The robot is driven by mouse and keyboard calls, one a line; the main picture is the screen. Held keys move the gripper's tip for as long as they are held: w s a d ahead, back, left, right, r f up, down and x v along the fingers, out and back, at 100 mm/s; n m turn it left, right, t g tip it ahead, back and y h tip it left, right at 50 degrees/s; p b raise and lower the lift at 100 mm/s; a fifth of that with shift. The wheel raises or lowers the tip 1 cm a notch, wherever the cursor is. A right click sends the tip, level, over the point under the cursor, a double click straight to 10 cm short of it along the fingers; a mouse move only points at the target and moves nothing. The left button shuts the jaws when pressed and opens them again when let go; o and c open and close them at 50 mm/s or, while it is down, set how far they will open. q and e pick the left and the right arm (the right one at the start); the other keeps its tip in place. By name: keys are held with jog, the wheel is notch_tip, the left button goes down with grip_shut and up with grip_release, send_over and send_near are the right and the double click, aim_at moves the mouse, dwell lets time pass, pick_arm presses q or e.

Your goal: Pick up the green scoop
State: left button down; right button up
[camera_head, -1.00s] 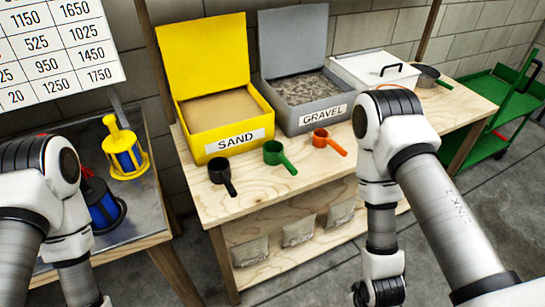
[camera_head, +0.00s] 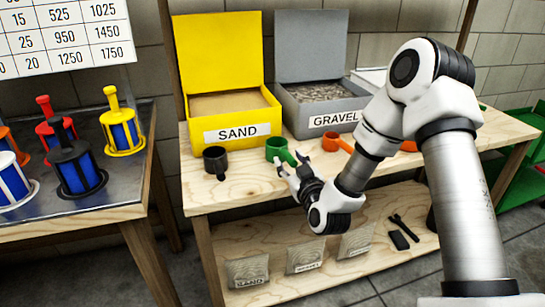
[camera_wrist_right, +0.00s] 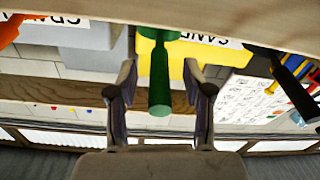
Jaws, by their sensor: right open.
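The green scoop (camera_head: 278,150) stands on the wooden bench in front of the sand and gravel bins, its handle pointing toward the front edge. My right gripper (camera_head: 286,168) is open at the bench's front edge, right by the scoop's handle. In the right wrist view, the green handle (camera_wrist_right: 160,80) runs between the two open fingers (camera_wrist_right: 160,95), with a gap on each side. The fingers do not visibly touch it. The left gripper is not in view.
A black scoop (camera_head: 215,160) stands left of the green one and an orange scoop (camera_head: 338,144) right of it. The yellow sand bin (camera_head: 237,128) and grey gravel bin (camera_head: 325,122) stand behind. Bags (camera_head: 305,254) lie on the lower shelf. Filters (camera_head: 122,130) stand on the left table.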

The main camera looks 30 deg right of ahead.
aim_at(280, 146)
jog(key=x, duration=0.3)
jog(key=shift+w+f, duration=0.15)
jog(key=shift+w, duration=0.05)
jog(key=shift+d, duration=0.1)
grip_shut()
